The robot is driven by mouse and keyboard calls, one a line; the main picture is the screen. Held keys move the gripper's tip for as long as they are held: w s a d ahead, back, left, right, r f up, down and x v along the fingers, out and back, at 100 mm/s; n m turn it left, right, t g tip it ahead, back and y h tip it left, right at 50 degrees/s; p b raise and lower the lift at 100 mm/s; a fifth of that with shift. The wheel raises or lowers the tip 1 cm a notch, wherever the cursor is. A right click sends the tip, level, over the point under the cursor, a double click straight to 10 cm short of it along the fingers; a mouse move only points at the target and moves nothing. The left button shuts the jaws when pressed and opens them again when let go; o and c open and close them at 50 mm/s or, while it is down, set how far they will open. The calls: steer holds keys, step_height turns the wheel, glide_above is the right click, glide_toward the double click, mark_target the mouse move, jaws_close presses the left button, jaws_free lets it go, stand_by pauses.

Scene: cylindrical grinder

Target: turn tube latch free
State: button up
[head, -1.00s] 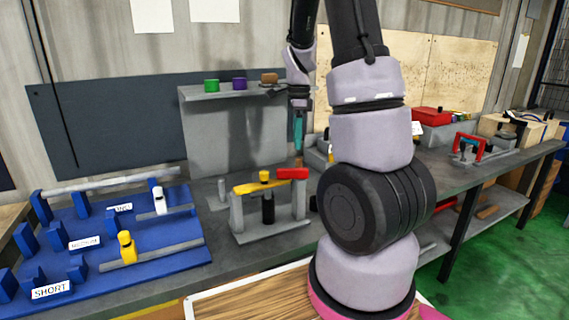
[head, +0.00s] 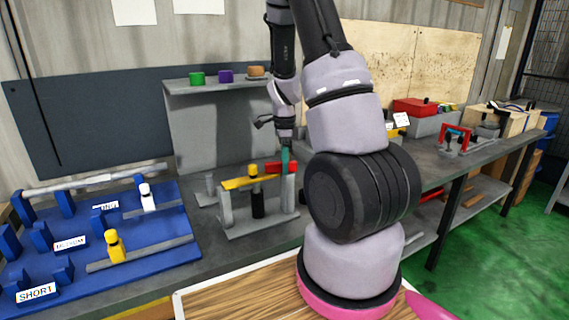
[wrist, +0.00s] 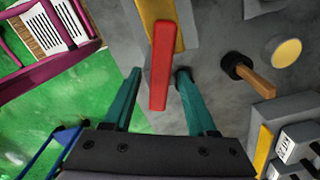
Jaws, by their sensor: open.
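A red latch (head: 273,167) sits at the right end of a yellow bar (head: 237,184) on a small grey stand (head: 232,228). A dark upright cylinder (head: 258,206) with a yellow knob (head: 252,170) above it stands at the bar's middle. My gripper (head: 286,158), with teal fingers, is open at the latch and hides part of it. In the wrist view the red latch (wrist: 161,65) lies between the two spread fingers of my gripper (wrist: 159,73). Gaps show on both sides. I cannot tell exact depth.
A blue rack (head: 130,240) with tubes and labels lies to the left. A grey shelf (head: 185,87) with coloured caps stands behind. In the wrist view a wooden-handled item (wrist: 256,81) lies right of the fingers. My arm blocks the bench's middle.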

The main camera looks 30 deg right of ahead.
jaws_close()
stand_by(1.4)
